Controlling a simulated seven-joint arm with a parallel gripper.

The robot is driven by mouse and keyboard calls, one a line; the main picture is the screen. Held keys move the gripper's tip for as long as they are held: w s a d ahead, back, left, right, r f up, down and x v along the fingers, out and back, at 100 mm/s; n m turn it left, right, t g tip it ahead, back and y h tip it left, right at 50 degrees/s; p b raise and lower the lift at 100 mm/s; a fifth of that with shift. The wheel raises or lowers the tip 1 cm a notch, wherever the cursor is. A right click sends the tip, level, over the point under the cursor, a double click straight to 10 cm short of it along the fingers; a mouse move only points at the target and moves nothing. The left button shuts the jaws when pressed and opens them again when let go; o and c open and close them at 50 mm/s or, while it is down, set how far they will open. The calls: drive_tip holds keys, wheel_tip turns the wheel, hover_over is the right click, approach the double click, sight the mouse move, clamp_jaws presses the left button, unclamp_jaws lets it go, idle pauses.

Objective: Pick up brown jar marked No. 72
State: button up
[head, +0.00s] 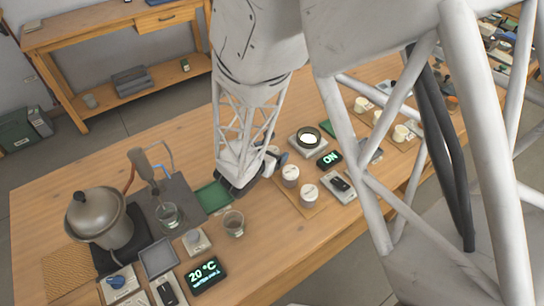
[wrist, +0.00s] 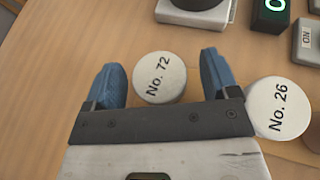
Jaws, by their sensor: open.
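The jar marked No. 72 (wrist: 160,77) shows its round white lid from above in the wrist view. My gripper (wrist: 163,84) is open, with one blue finger on each side of that lid and a visible gap on both sides. In the head view the jar (head: 290,176) stands upright on a tan mat, just right of my gripper (head: 262,170). A second jar, marked No. 26 (wrist: 279,107), stands close to the right, partly hidden by my gripper's right side. It also shows in the head view (head: 309,196). The lettering is unreadable there.
A glass beaker (head: 233,223), green tray (head: 214,197) and metal kettle (head: 99,219) are to the left.

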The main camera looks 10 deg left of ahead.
drive_tip(key=c, duration=1)
drive_tip(key=shift+r, duration=0.1)
drive_tip(key=shift+c, duration=0.2)
drive_tip(key=shift+r, duration=4.9)
